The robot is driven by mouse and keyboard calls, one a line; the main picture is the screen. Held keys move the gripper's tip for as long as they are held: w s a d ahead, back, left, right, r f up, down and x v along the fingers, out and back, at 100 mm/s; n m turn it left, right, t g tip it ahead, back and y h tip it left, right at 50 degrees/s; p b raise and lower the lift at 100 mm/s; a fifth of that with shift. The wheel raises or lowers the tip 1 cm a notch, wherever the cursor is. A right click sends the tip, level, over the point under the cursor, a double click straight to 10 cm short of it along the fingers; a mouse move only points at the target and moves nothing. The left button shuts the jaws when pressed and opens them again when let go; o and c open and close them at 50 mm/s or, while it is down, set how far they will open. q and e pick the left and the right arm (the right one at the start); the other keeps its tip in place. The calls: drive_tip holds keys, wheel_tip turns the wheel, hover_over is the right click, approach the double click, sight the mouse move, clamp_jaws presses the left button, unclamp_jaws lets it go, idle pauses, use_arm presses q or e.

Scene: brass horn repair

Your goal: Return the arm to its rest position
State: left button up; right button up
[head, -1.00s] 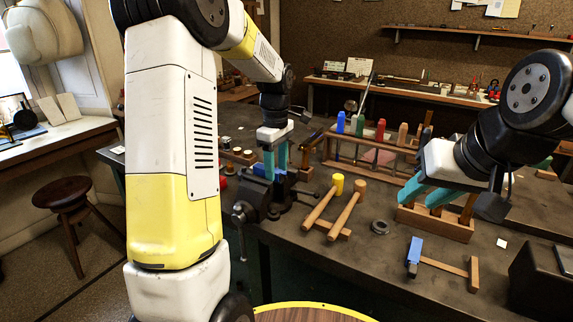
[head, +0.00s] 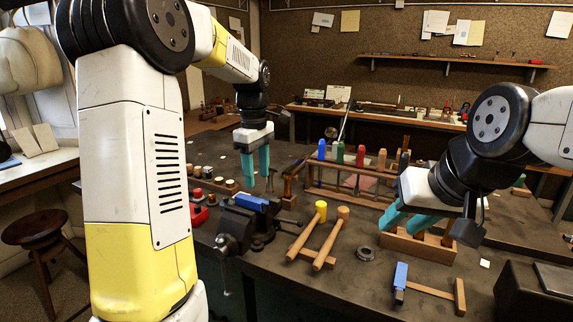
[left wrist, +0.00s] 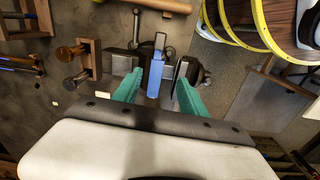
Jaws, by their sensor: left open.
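My left gripper (head: 256,182) hangs above and behind the bench vise (head: 238,226), fingers pointing down with a gap between them. It holds nothing. A blue-topped piece (head: 252,202) sits at the vise jaws, apart from my fingers. In the left wrist view my open teal fingers (left wrist: 156,95) frame the blue piece (left wrist: 157,72) from above, with the vise around it. My right gripper (head: 403,221) is at the right, its teal fingers spread and angled down in front of a small wooden rack (head: 425,247). No object shows between them.
Two mallets (head: 318,240) lie on a wooden holder right of the vise. A grey ring (head: 366,254) and a blue-headed hammer (head: 401,275) lie nearby. A rack of colored handles (head: 345,185) stands behind. A stool (head: 38,228) stands at left.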

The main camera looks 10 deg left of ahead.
use_arm(q)
drive_tip(key=s+d+r+m+t+h, duration=0.1)
drive_tip(key=s+m+t, duration=0.2)
drive_tip(key=s+m, duration=0.4)
drive_tip(key=s+d+r+m+t+h, duration=0.1)
drive_tip(key=s+m, duration=0.6)
drive_tip(key=s, duration=0.9)
drive_tip(key=shift+s+r+t, duration=0.2)
drive_tip(key=shift+r+t, duration=0.55)
drive_tip(key=shift+t, duration=0.25)
